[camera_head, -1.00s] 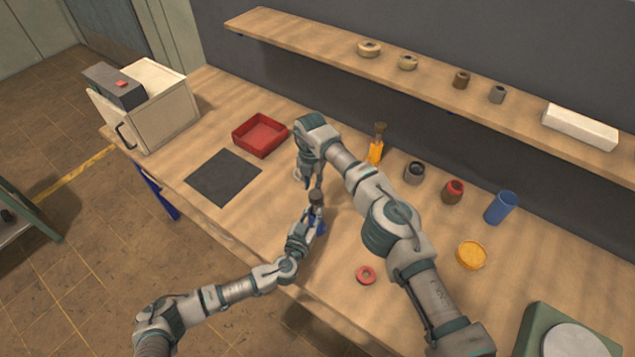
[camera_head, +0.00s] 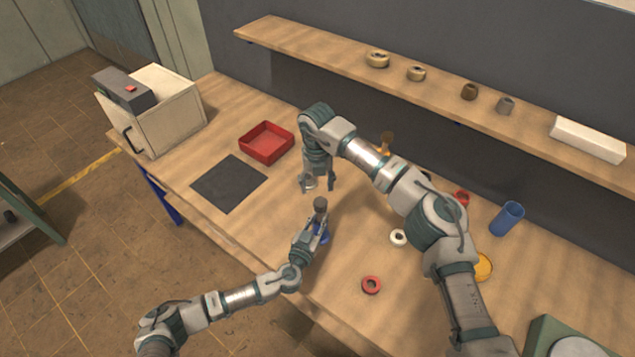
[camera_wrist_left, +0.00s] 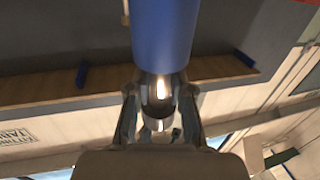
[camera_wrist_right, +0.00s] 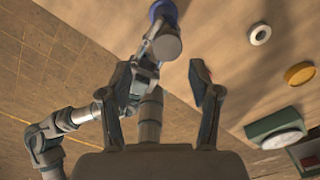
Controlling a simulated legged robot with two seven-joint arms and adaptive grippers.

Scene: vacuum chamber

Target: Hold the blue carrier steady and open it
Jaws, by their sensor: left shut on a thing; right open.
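The blue carrier (camera_head: 322,238) is near the table's front edge, mostly hidden by my left gripper (camera_head: 312,232), which is shut on it. Its dark grey top (camera_head: 320,204) stands above the fingers. In the left wrist view the carrier's blue body (camera_wrist_left: 163,35) extends upward, with a shiny grey part (camera_wrist_left: 160,90) by the fingers. My right gripper (camera_head: 317,186) is open just above the grey top, fingers downward, with a visible gap. The right wrist view shows the grey end (camera_wrist_right: 167,43) and blue part (camera_wrist_right: 163,10) beyond its open, empty fingers (camera_wrist_right: 162,78).
A red tray (camera_head: 266,143) and dark mat (camera_head: 229,184) lie to the left. A white ring (camera_head: 398,237), red ring (camera_head: 371,285) and blue cup (camera_head: 507,218) are to the right. My right arm covers several items. A shelf (camera_head: 440,85) runs along the back wall.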

